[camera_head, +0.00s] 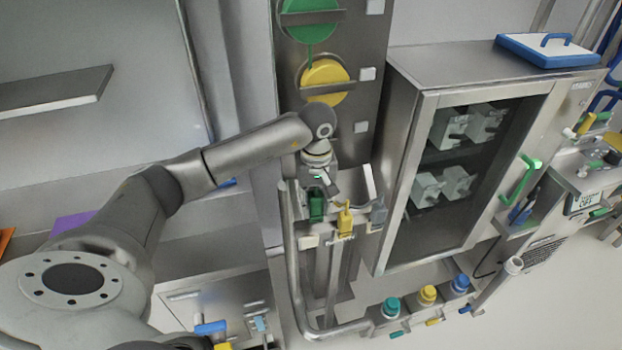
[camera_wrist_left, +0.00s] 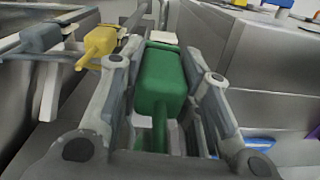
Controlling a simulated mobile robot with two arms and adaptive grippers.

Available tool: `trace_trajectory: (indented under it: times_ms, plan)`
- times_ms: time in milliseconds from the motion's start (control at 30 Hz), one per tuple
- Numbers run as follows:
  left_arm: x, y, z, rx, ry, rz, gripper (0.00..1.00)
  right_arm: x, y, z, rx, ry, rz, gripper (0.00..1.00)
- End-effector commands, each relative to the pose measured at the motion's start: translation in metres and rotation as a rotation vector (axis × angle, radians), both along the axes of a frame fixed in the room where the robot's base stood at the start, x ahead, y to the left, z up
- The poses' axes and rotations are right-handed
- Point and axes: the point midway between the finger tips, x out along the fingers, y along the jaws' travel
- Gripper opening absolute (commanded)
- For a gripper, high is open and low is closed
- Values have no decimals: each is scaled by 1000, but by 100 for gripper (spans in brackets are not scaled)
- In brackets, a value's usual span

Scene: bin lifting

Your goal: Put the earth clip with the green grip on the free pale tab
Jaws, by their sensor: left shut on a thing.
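The earth clip with the green grip (camera_head: 316,208) hangs at the left of a row at the metal rail, beside a clip with a yellow grip (camera_head: 345,219) and one with a grey grip (camera_head: 379,214). My left gripper (camera_head: 318,186) reaches down to the green grip and is shut on it. In the left wrist view the green grip (camera_wrist_left: 160,82) sits between the two fingers; its jaw end is hidden. None of these three carries a clip. My right gripper is out of view.
A steel cabinet (camera_head: 400,150) with an open front stands close to the right. A green disc (camera_head: 309,20) and a yellow disc (camera_head: 325,80) are on the panel. A bent metal pipe (camera_head: 292,270) runs below the rail, near several coloured knobs. A shelf (camera_head: 55,91) projects at left.

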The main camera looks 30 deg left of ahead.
Motion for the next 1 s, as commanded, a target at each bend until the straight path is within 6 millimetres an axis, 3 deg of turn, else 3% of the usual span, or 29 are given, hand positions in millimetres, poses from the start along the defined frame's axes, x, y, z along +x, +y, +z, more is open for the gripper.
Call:
trace_trajectory:
  times_ms: [33,200,467,933,1000]
  plan:
    - [2,7,4,-2,4,35,0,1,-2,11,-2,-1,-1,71]
    - [5,20,0,-1,0,90,0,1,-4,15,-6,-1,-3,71]
    - [6,21,-12,-2,-1,93,0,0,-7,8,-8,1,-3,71]
    - [5,20,-57,-2,-1,92,0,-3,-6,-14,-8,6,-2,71]
    - [6,20,-54,-2,-2,91,0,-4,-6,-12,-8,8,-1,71]
